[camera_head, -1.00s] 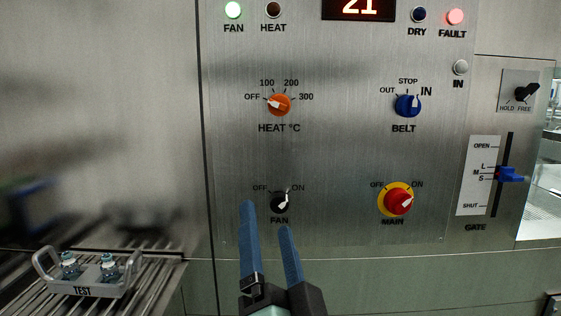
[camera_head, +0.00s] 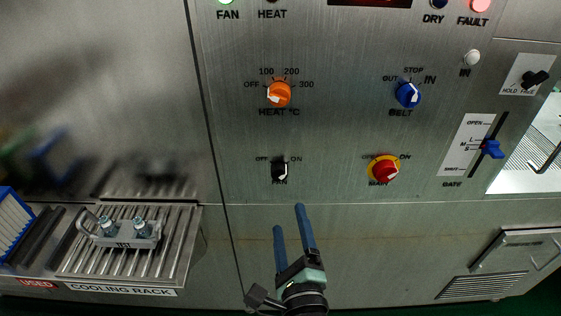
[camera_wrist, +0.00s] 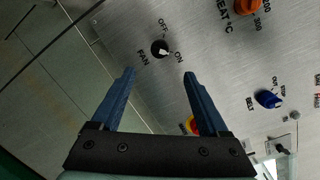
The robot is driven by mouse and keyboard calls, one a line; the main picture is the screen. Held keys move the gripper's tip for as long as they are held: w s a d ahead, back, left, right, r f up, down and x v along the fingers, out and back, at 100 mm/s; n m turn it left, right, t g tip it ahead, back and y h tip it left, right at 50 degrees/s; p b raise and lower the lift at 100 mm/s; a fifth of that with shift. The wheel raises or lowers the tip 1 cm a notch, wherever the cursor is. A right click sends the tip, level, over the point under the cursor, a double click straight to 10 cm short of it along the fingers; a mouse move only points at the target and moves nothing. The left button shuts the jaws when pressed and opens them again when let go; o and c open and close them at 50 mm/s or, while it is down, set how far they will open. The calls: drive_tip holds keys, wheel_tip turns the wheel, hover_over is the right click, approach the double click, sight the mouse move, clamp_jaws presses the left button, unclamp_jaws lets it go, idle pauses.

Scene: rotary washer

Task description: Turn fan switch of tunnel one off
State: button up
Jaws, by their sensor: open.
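The fan switch (camera_head: 279,171) is a small black rotary knob with a white pointer, low on the steel panel, between OFF and ON marks. In the wrist view the knob (camera_wrist: 160,49) shows its white mark toward the ON side. The green fan lamp (camera_head: 226,2) is lit at the top edge. My gripper (camera_head: 288,217) has two blue fingers, apart and empty. In the head view they show below the knob. In the wrist view (camera_wrist: 159,74) the knob appears beyond the fingertips, between their lines, not touched.
The orange heat knob (camera_head: 278,94) is above the fan switch. The red main knob (camera_head: 385,170), blue belt knob (camera_head: 408,95) and gate lever (camera_head: 492,149) are to the right. A cooling rack (camera_head: 185,240) holding a test tray (camera_head: 130,241) juts out at left.

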sight(280, 178)
drive_tip(key=w, duration=0.4)
drive_tip(key=w+a, duration=0.1)
drive_tip(key=w, duration=0.7)
drive_tip(key=shift+w+a, duration=0.35)
clamp_jaws()
